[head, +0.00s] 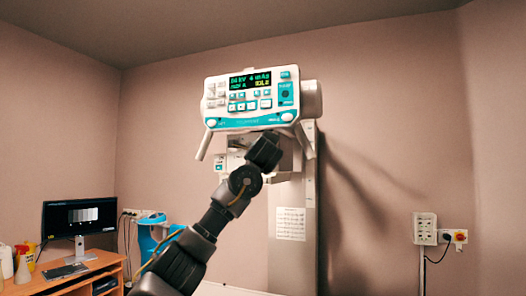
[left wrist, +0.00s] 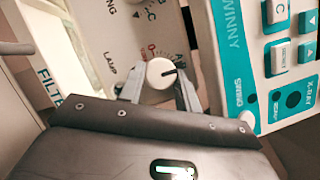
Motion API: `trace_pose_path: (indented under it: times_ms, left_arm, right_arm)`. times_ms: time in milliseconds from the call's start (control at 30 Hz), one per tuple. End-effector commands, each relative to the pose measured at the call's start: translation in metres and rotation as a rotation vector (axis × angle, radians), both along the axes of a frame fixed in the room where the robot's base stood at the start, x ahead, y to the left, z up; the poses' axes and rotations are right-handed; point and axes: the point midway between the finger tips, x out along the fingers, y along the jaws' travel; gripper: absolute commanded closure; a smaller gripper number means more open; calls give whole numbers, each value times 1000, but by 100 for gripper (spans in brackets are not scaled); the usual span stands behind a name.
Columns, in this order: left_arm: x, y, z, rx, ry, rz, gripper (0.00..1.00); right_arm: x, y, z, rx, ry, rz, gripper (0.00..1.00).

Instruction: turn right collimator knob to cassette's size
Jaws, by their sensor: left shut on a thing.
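A round white collimator knob (left wrist: 160,73) with a dark pointer line shows in the left wrist view, on a pale panel with a red scale beside it. My left gripper (left wrist: 159,86) is shut on this knob, one grey finger on each side. In the head view my left gripper (head: 268,143) is up under the front of the X-ray unit (head: 225,112) and hides the knob there. I cannot tell from these views whether this is the right knob. I see no cassette. My right gripper is in neither view.
The unit's control panel with a lit display (head: 250,80) and two handles sits just above my gripper. A grey column (head: 291,255) stands behind. A desk with a monitor (head: 78,217) is at left. A socket box (head: 425,229) is on the right wall.

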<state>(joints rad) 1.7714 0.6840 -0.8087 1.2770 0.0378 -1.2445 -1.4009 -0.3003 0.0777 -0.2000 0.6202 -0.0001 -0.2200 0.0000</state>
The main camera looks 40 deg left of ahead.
Motion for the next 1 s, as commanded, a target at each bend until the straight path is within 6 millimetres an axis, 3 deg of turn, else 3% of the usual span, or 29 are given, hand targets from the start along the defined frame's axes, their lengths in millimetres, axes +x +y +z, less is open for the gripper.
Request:
trace_pose_path:
  times_ms: [400, 1000]
  left_arm:
    - [0, -1, 2, -231, -80, 0, 90]
    - [0, -1, 2, -288, -100, 0, 90]
  right_arm:
    - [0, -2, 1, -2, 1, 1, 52]
    - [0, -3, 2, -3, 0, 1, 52]
